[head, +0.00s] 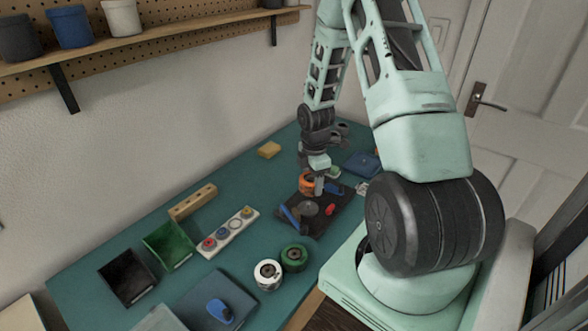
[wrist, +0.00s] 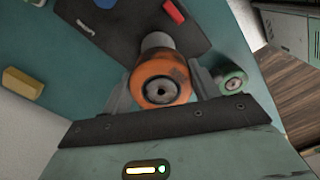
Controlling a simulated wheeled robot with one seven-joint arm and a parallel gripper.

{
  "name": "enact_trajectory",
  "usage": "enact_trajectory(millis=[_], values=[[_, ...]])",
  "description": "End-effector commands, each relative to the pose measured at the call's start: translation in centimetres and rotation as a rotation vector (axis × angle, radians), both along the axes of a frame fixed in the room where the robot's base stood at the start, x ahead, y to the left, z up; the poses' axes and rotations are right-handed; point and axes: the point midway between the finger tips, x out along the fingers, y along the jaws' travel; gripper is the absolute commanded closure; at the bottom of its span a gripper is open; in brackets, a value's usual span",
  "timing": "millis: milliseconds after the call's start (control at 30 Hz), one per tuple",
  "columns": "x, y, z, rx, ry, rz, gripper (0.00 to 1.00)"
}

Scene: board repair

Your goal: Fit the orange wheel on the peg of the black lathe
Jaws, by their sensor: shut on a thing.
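My gripper (head: 312,184) is shut on the orange wheel (head: 305,182), which sits between its two grey fingers. In the wrist view the orange wheel (wrist: 160,82) shows its hub facing the camera, with a finger on each side. The black lathe (head: 331,222) lies below it as a dark slab with a round grey part (head: 308,209) on top. In the wrist view the grey part (wrist: 157,41) shows just beyond the wheel. The wheel appears held above the lathe. The lathe's peg is not clearly seen, and I cannot tell how the wheel lines up with it.
A blue handle (head: 290,216) and a red knob (head: 330,209) are at the lathe. A green wheel (head: 294,257) and a white wheel (head: 268,274) stand at the front. A green wheel (wrist: 230,79) is beside a finger. A yellow block (head: 269,150) lies behind.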

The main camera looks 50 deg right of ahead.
Motion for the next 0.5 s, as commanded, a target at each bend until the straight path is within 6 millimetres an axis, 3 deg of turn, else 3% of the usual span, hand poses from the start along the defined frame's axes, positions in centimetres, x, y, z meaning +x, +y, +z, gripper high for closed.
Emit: enact_trajectory(millis=[267,500], values=[[0.0,0.0,-0.7,0.000,0.000,-0.001,0.66],[0.0,0.0,-2.6,0.000,0.000,-0.001,0.66]])
